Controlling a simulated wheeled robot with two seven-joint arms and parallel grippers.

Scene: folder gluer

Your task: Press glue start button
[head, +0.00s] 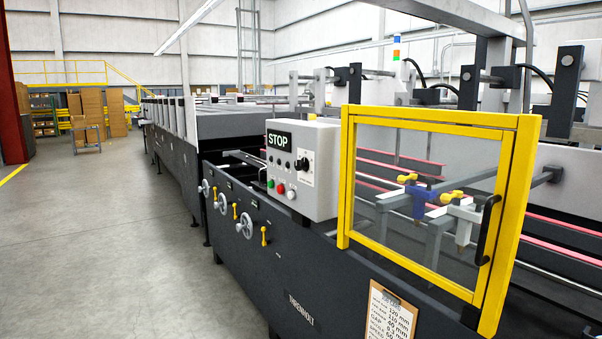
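A light grey control box (318,165) stands on the near side of the dark folder gluer (275,265). Its front has a black STOP display (279,140), a rotary switch (303,165) and a row of small buttons. Low on the front are a green button (271,184), a red button (281,189) and a white button (292,194). Which one starts the glue cannot be read. Neither of my grippers is in view.
A yellow-framed clear guard (437,117) with a black handle stands shut right of the box. Handwheels (246,226) and yellow levers stick out below. A clipboard (389,315) hangs in front. Open floor (110,240) lies to the left.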

